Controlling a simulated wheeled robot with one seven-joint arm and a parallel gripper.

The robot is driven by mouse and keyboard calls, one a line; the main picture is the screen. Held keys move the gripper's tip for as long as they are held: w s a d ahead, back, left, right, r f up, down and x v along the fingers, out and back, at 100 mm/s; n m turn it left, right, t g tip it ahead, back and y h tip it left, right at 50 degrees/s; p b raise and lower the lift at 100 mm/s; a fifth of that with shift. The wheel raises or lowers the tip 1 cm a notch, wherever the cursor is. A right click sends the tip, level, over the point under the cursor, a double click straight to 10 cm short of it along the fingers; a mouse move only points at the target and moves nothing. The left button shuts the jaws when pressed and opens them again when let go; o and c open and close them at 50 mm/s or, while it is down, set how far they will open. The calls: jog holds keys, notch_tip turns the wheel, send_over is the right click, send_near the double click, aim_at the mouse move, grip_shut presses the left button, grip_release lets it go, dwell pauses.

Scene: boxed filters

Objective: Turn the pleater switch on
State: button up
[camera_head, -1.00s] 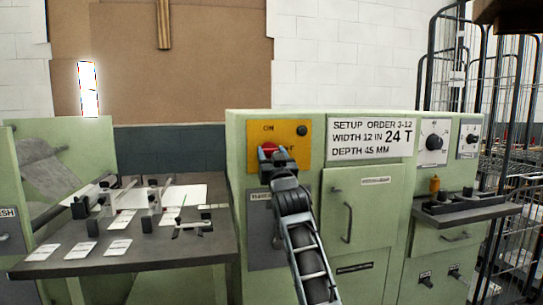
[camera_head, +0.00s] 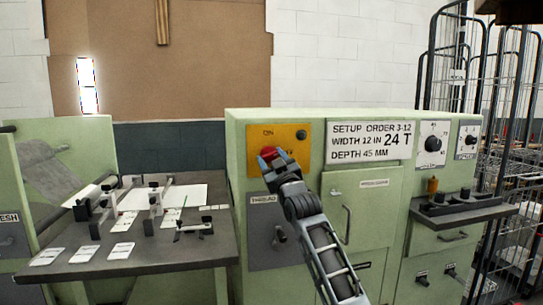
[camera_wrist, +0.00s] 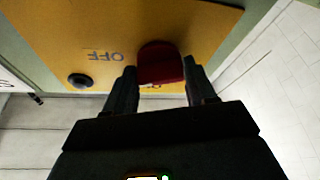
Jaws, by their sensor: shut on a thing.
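The red switch knob (camera_head: 269,151) sits on a yellow plate (camera_head: 294,160) at the upper left of the green machine's front. My gripper (camera_head: 271,161) reaches up to it and covers much of its lower part. In the wrist view, the red knob (camera_wrist: 160,63) stands between the two dark fingers of my gripper (camera_wrist: 162,76), which are shut on its sides. "OFF" reads upside down on the plate beside it in the wrist view. "ON" shows above the knob in the head view. Which way the knob points is hard to tell.
A black button (camera_head: 302,134) is to the knob's right on the same plate. A setup sign (camera_head: 369,142) and a cabinet door (camera_head: 362,205) with a handle lie further right. A grey table (camera_head: 130,258) with fixtures and cards stands left. Wire cages (camera_head: 505,150) are at far right.

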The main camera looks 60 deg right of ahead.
jog(key=n, duration=0.1)
jog(key=n+y+b, duration=0.1)
jog(key=n+b, duration=0.1)
jog(key=shift+s+d+f+t, duration=0.1)
jog(key=shift+f+t, duration=0.15)
jog(key=shift+t, duration=0.05)
jog(key=n+y+b, duration=0.1)
jog(key=n+b, duration=0.1)
jog(key=n+y+b, duration=0.1)
jog(key=n+b, duration=0.2)
jog(key=shift+y, duration=0.3)
jog(key=n+y+b, duration=0.1)
jog(key=n, duration=0.1)
jog(key=n+g+y+b, duration=0.1)
jog(key=n+b, duration=0.1)
jog(key=n, duration=0.1)
jog(key=r+n+b, duration=0.1)
jog(key=n+b, duration=0.1)
jog(key=n, duration=0.1)
jog(key=shift+y, duration=0.4)
jog(key=shift+n+g+b, duration=0.3)
jog(key=o, duration=1)
jog(key=shift+o, duration=0.2)
jog(key=shift+s, duration=0.1)
